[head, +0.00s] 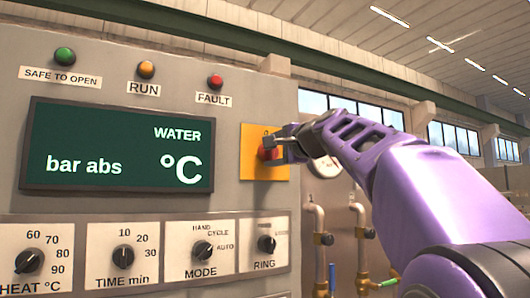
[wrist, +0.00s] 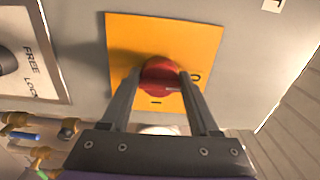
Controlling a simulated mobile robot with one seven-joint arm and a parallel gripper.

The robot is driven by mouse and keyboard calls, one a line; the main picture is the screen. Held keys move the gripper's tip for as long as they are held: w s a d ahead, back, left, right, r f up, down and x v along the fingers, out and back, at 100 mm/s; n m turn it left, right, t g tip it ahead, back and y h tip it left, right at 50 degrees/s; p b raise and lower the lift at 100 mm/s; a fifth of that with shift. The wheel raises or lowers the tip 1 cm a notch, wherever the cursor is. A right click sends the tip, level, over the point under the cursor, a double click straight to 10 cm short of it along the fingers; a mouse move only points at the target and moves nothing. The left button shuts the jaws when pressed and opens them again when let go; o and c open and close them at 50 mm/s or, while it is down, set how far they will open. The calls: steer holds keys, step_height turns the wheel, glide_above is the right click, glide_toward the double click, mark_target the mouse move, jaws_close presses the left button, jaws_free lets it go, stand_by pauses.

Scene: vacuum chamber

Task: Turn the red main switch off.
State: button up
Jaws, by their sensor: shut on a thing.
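The red main switch (wrist: 160,77) is a round red knob on a yellow plate (wrist: 200,40). In the head view the switch (head: 266,152) and its yellow plate (head: 251,168) sit right of the dark display. My gripper (head: 285,147) reaches it from the right. In the wrist view the fingers of my gripper (wrist: 160,85) stand on either side of the red knob and are shut on it. The plate's marks, a "0" and an "I", show beside and below the knob. My fingers hide part of the knob in the head view.
The display (head: 115,150) is left of the switch. The mode knob (head: 203,251) and ring knob (head: 266,244) are below it. A gauge (head: 325,166) and pipes with valves (head: 320,240) stand to the right, behind my arm.

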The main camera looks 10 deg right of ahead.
steer(key=o, duration=1.4)
steer(key=shift+c, duration=0.2)
steer(key=shift+s, duration=0.15)
